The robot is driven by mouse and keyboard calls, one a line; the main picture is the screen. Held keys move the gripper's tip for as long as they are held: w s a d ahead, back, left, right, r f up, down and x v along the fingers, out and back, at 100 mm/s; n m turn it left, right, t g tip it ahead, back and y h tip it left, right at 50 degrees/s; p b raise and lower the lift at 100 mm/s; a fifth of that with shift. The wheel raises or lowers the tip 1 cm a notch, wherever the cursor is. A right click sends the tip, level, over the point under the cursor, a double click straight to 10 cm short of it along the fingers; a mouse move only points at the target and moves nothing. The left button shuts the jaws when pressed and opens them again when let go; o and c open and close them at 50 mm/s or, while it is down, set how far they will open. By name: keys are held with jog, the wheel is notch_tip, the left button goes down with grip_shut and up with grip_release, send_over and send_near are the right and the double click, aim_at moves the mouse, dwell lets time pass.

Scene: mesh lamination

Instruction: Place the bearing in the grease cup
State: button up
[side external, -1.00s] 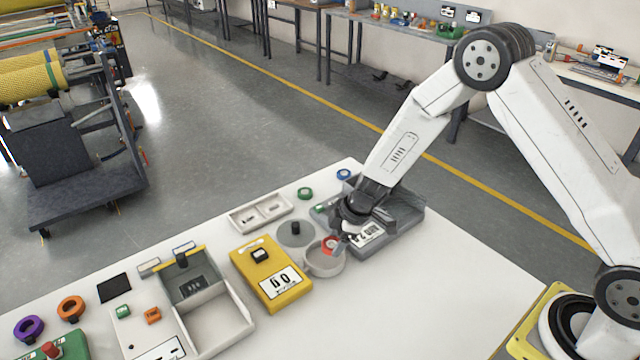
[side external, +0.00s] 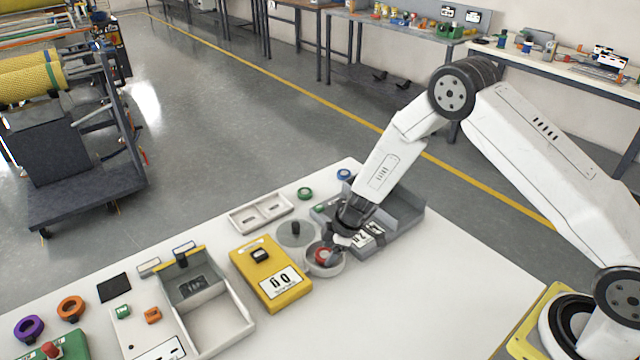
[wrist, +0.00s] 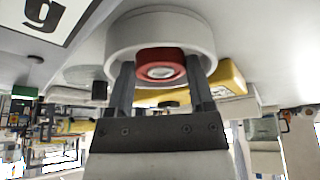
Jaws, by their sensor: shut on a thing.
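The bearing is a small red ring with a metallic centre (wrist: 161,69), seen between my two dark fingers in the wrist view; it also shows in the side view (side external: 321,257). My gripper (wrist: 162,78) is shut on it. The grease cup is a round, light grey open cup (side external: 325,271), and its rim fills the upper middle of the wrist view (wrist: 158,28). The bearing is over or just inside the cup's mouth, within the rim as seen from the side. I cannot tell whether it touches the cup's floor.
A grey disc lid with a dark knob (side external: 295,235) lies just behind the cup. A yellow box with a label (side external: 271,275) stands to its left. A grey tray (side external: 401,216) is behind my gripper on the right. The front right of the table is clear.

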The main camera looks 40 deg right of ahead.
jog(key=shift+f, duration=0.2)
jog(key=o, duration=1)
jog(key=shift+f, duration=0.1)
jog(key=shift+v, duration=6.2)
